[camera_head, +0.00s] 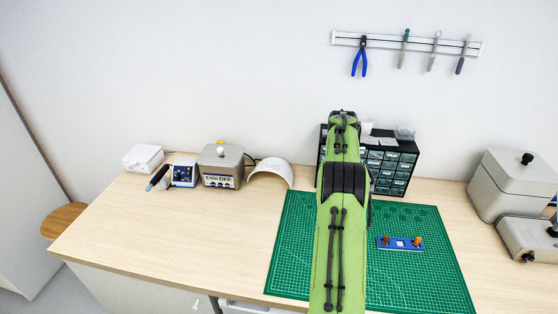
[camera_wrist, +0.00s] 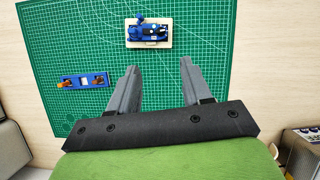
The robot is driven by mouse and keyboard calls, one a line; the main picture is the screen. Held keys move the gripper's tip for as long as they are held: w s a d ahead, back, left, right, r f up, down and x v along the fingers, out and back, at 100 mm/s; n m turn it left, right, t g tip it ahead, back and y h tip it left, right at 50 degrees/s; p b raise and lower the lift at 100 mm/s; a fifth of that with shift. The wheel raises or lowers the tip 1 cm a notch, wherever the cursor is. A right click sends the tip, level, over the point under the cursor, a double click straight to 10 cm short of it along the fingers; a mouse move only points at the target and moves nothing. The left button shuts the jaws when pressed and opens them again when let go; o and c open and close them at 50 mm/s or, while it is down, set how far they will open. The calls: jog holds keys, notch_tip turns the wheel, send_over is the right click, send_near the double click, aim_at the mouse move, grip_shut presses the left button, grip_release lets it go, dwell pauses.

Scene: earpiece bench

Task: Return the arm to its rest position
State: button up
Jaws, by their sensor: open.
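My arm is green and stretches out over the bench in the head view, and it hides my gripper there. In the wrist view my gripper (camera_wrist: 157,88) is open, with two grey fingers apart and nothing between them. Below it is the green cutting mat (camera_wrist: 210,60), which also shows in the head view (camera_head: 430,285). A blue device on a pale square base (camera_wrist: 149,33) lies on the mat beyond the fingertips. A blue strip with orange parts (camera_wrist: 84,81) lies on the mat to the left; the head view shows it right of my arm (camera_head: 400,244).
A drawer cabinet (camera_head: 398,169) stands behind the mat. Grey boxes (camera_head: 513,184) stand at the right. Tools hang on a wall rail (camera_head: 385,42). The bench's left front is clear.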

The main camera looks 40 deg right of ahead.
jog(key=w+a+r+n+t+h, duration=0.1)
jog(key=a+r+n+t, duration=0.1)
jog(key=a+r, duration=0.6)
jog(key=w+a+r+n+t+h, duration=0.1)
jog(key=a+r+h, duration=0.1)
jog(key=a+r, duration=0.6)
jog(key=s+a+n+t, duration=0.3)
jog(key=s+a, duration=0.3)
jog(key=a, duration=0.6)
jog(key=s+a+f+n+t, duration=0.2)
jog(key=s+a+f+t, duration=0.1)
jog(key=s+a+f, duration=0.2)
jog(key=s+a, duration=0.2)
jog(key=s, duration=0.2)
jog(key=shift+s+a, duration=0.35)
jog(key=shift+s, duration=0.05)
